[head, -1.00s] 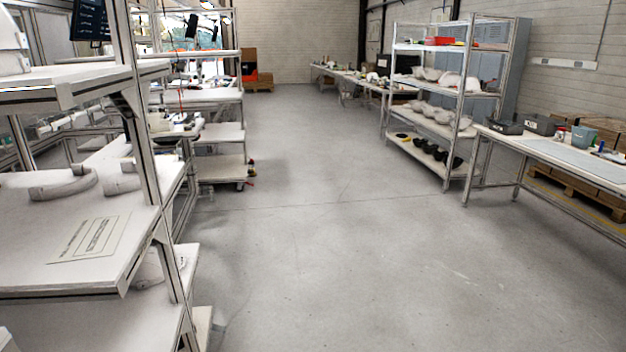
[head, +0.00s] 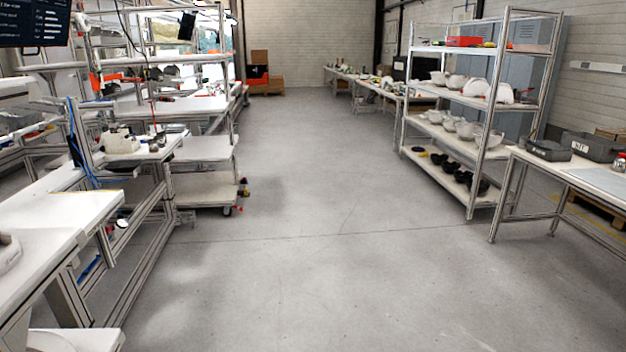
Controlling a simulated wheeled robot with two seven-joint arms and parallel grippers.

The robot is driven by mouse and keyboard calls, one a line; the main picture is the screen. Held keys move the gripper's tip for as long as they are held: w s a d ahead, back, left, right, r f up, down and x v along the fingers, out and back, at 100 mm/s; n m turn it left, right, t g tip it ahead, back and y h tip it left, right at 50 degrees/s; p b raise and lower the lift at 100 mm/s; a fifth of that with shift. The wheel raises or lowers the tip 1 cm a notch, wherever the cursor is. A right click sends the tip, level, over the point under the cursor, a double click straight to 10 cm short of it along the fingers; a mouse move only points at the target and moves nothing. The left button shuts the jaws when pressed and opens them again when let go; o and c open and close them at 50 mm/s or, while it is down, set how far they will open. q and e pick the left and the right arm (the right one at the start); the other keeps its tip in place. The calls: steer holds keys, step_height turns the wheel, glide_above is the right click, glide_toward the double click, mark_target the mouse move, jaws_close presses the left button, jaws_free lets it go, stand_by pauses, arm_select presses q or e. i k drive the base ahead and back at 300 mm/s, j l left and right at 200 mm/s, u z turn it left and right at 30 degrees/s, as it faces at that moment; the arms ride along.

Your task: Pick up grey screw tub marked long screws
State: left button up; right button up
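Two grey tubs stand on the table at the right edge of the head view. The nearer grey tub (head: 592,146) has a small white label whose words are too small to read. The other grey tub (head: 548,150) sits just left of it, darker and lower. I cannot tell which of them, if either, is marked long screws. Neither of my grippers is in view.
The right table (head: 530,158) has an open frame below. A shelf rack (head: 487,150) with helmet shells stands behind it. Workbenches (head: 60,215) and a trolley (head: 205,195) line the left. The grey floor (head: 300,250) between is clear.

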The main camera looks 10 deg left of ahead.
mark_target(160, 138)
steer(key=i+j+u, duration=0.2)
steer(key=i+u, duration=0.15)
steer(key=i, duration=0.7)
steer(key=i+l+u, duration=0.1)
steer(key=i+u, duration=0.2)
steer(key=i, duration=0.75)
steer(key=i+j+u, duration=0.1)
steer(key=i+u, duration=0.35)
steer(key=i, duration=0.3)
steer(key=i+l+u, duration=0.1)
steer(key=i+u, duration=0.35)
steer(key=i, duration=0.3)
